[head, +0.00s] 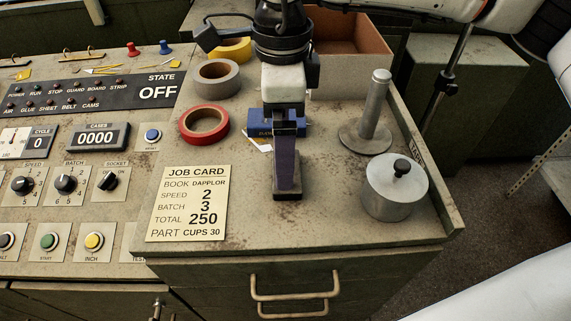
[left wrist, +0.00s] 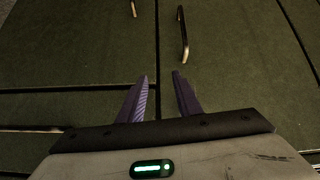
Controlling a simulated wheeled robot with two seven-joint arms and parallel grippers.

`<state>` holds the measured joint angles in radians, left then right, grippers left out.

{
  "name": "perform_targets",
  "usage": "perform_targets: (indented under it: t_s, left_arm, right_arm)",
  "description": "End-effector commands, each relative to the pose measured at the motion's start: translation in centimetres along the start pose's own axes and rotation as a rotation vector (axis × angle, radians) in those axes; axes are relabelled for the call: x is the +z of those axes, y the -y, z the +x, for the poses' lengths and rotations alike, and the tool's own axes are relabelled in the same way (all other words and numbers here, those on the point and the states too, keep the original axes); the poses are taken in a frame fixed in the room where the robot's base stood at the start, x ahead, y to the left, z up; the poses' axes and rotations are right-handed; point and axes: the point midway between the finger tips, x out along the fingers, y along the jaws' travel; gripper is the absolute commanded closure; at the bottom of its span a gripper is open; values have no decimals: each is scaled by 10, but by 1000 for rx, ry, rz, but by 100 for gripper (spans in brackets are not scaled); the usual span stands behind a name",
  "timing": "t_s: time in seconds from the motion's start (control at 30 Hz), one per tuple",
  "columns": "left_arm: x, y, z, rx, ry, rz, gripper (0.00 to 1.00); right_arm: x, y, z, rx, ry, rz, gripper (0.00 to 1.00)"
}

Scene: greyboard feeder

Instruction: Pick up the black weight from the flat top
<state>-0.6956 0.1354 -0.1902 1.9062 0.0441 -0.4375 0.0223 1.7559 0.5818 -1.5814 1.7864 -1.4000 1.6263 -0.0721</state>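I see no plainly black weight on the flat top (head: 340,215). A grey metal cylinder with a black knob (head: 395,192) stands upright near its right front corner. My right gripper (head: 287,190) hangs over the middle of the top, pointing down, left of the cylinder and apart from it. Its purple fingers overlap in the head view, so the gap between them is hidden. My left gripper (left wrist: 160,88) shows in the left wrist view only. Its two purple fingers are apart with nothing between them, facing green panels with handles.
A metal post on a round base (head: 373,115) stands behind the cylinder. Red (head: 204,124), grey (head: 216,79) and yellow (head: 230,50) tape rolls lie at left. A blue box (head: 292,126) is behind my right gripper. An open cardboard box (head: 350,70) stands at the back.

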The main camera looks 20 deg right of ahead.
Motion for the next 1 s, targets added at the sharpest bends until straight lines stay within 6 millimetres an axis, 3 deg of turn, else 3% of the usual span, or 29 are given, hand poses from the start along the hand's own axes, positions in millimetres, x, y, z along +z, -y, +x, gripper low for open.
perform_targets:
  t_s: [0.17,0.4,0.7,0.77,1.0]
  left_arm:
    - [-4,-1,-4,0,0,0,69]
    - [-15,-1,-8,0,-11,2,69]
    - [-21,0,-6,0,-22,4,69]
    - [-21,0,-6,0,-22,4,69]
    - [-19,0,-7,0,-19,3,69]
  right_arm:
    - [-3,-3,14,1,-2,1,0]
    - [-6,-7,48,1,-2,1,0]
    - [-6,-7,56,0,0,1,0]
    - [-6,-7,56,0,0,1,7]
    - [-6,-6,56,0,0,1,47]
